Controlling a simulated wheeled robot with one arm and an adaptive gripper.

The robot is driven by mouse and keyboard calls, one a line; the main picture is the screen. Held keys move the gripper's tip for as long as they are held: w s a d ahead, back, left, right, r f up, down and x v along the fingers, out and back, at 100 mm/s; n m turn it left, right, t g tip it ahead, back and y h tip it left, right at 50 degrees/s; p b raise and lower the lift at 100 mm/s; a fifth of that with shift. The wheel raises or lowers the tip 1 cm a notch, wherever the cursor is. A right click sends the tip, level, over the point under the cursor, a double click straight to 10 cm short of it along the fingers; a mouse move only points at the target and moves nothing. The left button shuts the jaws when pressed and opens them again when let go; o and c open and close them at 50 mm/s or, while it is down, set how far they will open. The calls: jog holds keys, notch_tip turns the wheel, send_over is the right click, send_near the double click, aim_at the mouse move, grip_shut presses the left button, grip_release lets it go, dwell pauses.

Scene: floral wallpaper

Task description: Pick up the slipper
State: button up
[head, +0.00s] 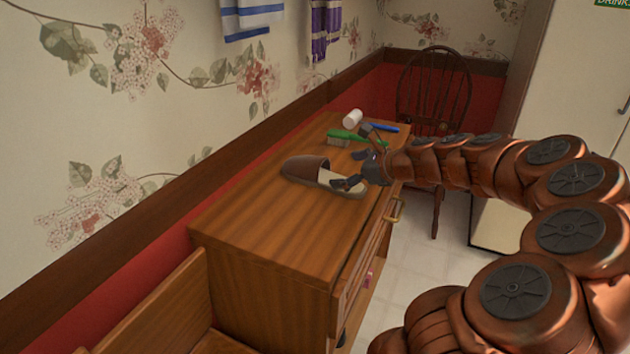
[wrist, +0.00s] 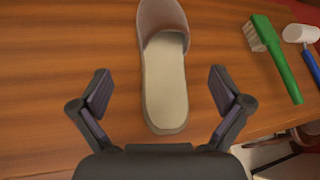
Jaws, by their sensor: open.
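The slipper (head: 307,169) lies on the wooden cabinet top, brown over the toe with a pale insole. In the wrist view the slipper (wrist: 165,85) lies sole down, its toe pointing up the picture and its heel toward my gripper. My gripper (wrist: 158,92) is open, with one finger on each side of the slipper's heel half and a gap on both sides. In the head view my gripper (head: 355,158) is at the heel end of the slipper and hides part of it. No contact with the slipper shows.
A green brush (head: 345,136) and a white-headed mallet with a blue handle (head: 352,119) lie beyond the slipper, to its right in the wrist view. The wooden cabinet (head: 265,238) stands against the wall. A dark chair (head: 433,90) stands behind. The cabinet's near part is clear.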

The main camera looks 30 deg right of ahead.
aim_at(323, 170)
jog(key=shift+x, duration=1.15)
jog(key=shift+r+b+x, duration=0.15)
jog(key=shift+b+x, duration=0.05)
jog(key=shift+x, duration=1.15)
jog(key=shift+r+b+x, duration=0.1)
jog(key=shift+b+x, duration=0.05)
jog(key=shift+x, duration=1.2)
jog(key=shift+w+d, duration=0.1)
jog(key=shift+w, duration=0.05)
jog(key=c, duration=1.3)
